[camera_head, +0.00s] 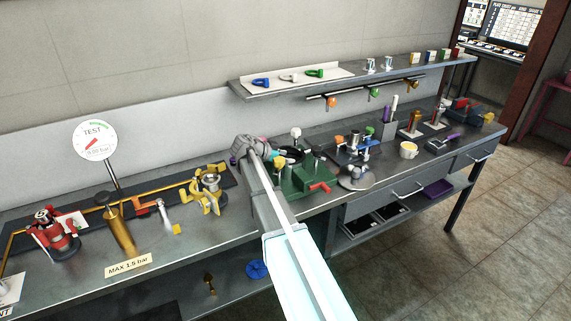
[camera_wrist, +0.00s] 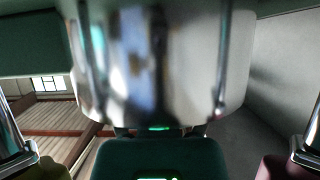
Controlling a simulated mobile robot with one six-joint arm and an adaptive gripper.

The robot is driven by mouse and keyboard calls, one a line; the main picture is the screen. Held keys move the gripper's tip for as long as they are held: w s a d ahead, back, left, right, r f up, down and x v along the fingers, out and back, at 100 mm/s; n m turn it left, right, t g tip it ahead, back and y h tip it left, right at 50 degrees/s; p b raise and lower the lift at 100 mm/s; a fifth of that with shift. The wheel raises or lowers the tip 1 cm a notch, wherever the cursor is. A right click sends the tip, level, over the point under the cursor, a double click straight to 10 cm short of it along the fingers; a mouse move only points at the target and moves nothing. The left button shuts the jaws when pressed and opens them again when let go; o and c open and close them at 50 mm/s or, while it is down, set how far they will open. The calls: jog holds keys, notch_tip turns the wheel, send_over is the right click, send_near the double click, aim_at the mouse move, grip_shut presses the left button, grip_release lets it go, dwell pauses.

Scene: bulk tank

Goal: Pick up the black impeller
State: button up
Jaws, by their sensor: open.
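A small black round thing (camera_head: 291,153) lies on the bench just right of my gripper; it may be the black impeller, but its shape is too small to make out. A large blurred shiny cylinder (camera_wrist: 160,60) fills the top middle there. No impeller can be made out in the wrist view.
A white knob (camera_head: 296,132) stands behind the black thing. A metal fixture with blue parts (camera_head: 357,147) and a round steel plate (camera_head: 356,180) are to the right. A blue wheel-shaped part (camera_head: 257,270) is below the bench top. A shelf (camera_head: 350,78) runs above.

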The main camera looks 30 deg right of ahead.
grip_shut()
jog(key=shift+r, duration=0.15)
dwell(0.4)
notch_tip(320, 180, up, 10)
jog(key=p, duration=1)
dwell(0.6)
